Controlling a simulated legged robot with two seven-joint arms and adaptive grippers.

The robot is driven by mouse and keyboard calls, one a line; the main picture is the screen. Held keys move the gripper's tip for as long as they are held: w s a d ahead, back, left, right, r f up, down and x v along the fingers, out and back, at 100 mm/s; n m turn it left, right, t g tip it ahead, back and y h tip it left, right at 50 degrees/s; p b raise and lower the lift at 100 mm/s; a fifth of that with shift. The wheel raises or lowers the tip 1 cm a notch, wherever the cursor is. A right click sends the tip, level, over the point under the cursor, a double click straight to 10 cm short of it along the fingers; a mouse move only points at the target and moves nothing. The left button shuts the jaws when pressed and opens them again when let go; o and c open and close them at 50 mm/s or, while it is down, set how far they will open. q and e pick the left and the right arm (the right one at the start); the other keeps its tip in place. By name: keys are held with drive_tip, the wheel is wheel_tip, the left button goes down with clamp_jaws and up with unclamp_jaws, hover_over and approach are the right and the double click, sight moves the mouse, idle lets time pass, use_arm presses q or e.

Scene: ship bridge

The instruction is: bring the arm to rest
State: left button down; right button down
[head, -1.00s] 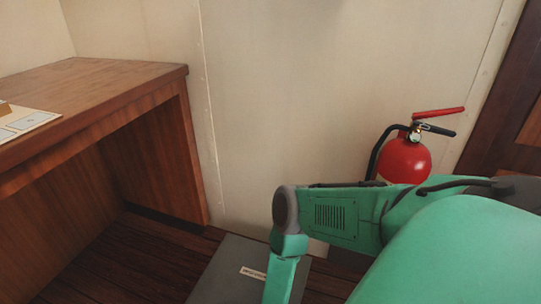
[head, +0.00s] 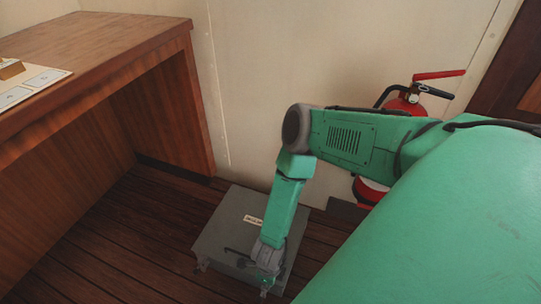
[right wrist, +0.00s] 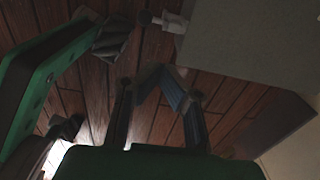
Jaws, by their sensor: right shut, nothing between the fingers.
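My right arm (head: 360,138) is green and comes in from the right in the head view. It bends at a grey elbow joint and its forearm points down. My right gripper (head: 265,290) hangs at the bottom of the head view, in front of a grey box on the floor. In the right wrist view the fingers of this gripper (right wrist: 158,72) meet at their tips, with nothing between them and floor planks beyond. My left gripper is not in view.
The grey box (head: 222,230) with a white label lies on the dark plank floor (head: 110,240). A wooden desk (head: 110,38) stands at the left. A red fire extinguisher (head: 403,104) by the wall is partly hidden behind my right arm. Floor left of the box is clear.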

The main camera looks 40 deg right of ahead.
idle(0.5)
drive_tip(key=s+r+n+p, duration=0.3)
drive_tip(key=r+n, duration=0.7)
drive_tip(key=r, duration=0.1)
drive_tip(key=s+d+r+n+p, duration=0.1)
drive_tip(key=s+r+n+p, duration=0.2)
drive_tip(key=r+n, duration=0.7)
drive_tip(key=s+r+n+p, duration=0.3)
drive_tip(key=r+n, duration=0.8)
drive_tip(key=n, duration=0.1)
drive_tip(key=shift+s+d+r+t, duration=0.15)
drive_tip(key=shift+d+r+t, duration=0.15)
drive_tip(key=shift+d, duration=0.05)
